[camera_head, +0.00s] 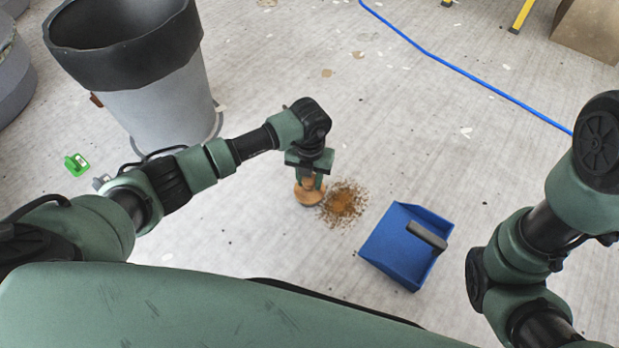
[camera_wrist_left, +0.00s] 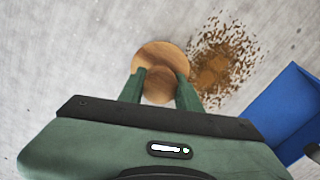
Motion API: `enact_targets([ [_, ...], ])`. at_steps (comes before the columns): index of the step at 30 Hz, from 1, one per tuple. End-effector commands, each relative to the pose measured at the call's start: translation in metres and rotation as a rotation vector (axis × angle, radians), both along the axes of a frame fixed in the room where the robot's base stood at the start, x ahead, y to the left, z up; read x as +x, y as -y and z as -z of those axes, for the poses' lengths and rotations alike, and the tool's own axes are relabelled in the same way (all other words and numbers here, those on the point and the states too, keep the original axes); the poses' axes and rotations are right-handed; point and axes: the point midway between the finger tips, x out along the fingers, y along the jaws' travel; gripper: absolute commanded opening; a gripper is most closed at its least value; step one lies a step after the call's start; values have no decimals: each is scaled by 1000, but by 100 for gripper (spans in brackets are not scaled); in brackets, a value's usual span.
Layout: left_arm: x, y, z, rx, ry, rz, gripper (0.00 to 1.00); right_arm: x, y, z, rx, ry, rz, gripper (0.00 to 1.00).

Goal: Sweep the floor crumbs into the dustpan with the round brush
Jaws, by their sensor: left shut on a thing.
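The brown crumbs (camera_head: 343,202) lie in a loose round patch on the floor. The blue dustpan (camera_head: 396,246) with a dark handle lies to their right, apart from them. My left gripper (camera_head: 310,178) points down just left of the crumbs and is shut on the round wooden brush (camera_head: 308,195). In the left wrist view the brush (camera_wrist_left: 160,62) is between the fingers (camera_wrist_left: 159,92), with the crumbs (camera_wrist_left: 222,60) close to its right and part of the dustpan (camera_wrist_left: 285,112) at the right edge. The brush's underside is hidden. My right arm shows at the right, but its gripper is not in view.
A large grey bin (camera_head: 150,85) with a dark top stands at the upper left. A small green object (camera_head: 77,164) lies left of my left arm. A blue cable (camera_head: 465,66) crosses the floor at the upper right. The floor between crumbs and dustpan is clear.

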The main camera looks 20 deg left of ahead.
Motion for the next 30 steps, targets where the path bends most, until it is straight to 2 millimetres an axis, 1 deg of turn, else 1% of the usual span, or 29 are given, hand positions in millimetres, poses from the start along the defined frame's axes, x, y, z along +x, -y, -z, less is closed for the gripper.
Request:
enact_targets([
  [5, -1, 5, -2, -1, 0, 1, 1, 0, 0, -3, 0, 1, 0, 36],
  [25, -16, 42, 0, -1, -1, 2, 1, 0, 0, -14, -1, 1, -1, 36],
  [30, -17, 47, 1, -2, 0, 1, 1, 0, 0, -15, -1, 1, -1, 36],
])
